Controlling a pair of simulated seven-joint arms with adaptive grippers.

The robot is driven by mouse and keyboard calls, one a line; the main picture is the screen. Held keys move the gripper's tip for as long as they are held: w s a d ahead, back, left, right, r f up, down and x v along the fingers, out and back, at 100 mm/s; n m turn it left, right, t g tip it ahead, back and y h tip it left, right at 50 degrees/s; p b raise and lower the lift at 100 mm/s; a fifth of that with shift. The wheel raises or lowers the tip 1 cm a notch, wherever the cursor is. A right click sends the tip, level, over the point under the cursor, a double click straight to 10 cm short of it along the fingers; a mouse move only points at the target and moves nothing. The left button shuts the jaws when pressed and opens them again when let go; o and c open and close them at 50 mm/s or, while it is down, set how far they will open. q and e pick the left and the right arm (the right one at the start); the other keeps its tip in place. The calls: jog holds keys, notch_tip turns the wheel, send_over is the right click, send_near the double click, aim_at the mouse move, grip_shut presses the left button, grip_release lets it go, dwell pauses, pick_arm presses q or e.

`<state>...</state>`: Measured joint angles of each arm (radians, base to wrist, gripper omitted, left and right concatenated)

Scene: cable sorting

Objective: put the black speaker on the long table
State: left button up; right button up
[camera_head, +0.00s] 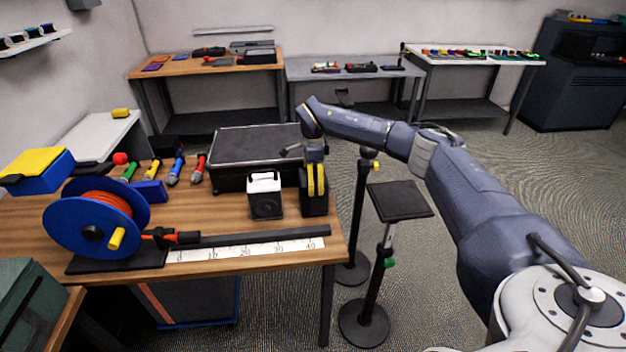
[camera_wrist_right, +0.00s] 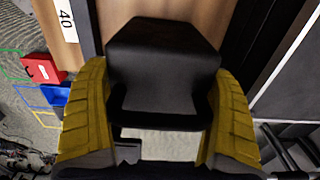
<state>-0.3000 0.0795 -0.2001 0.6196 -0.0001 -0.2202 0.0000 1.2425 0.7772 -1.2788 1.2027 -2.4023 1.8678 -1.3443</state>
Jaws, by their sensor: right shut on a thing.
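The black speaker (camera_head: 314,206) is at the right end of the wooden table, beside the ruler's 40 end. My right gripper (camera_head: 315,178) comes down on it from above, its yellow fingers shut on it. In the right wrist view the speaker (camera_wrist_right: 163,60) fills the space between the two yellow fingers, with the wood and the 40 mark beyond it. I cannot tell whether its base touches the table. The long wooden table (camera_head: 215,265) carries the ruler and cable tools. My left gripper is not in view.
A white speaker (camera_head: 265,181) stands just left of the black one. A large black case (camera_head: 250,145) lies behind them. A blue reel of orange cable (camera_head: 80,215) stands at the left. A small black stand (camera_head: 400,200) is right of the table. More tables stand along the back wall.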

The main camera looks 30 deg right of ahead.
jog(key=o, duration=1.3)
notch_tip(320, 180, up, 12)
jog(key=shift+r, duration=0.1)
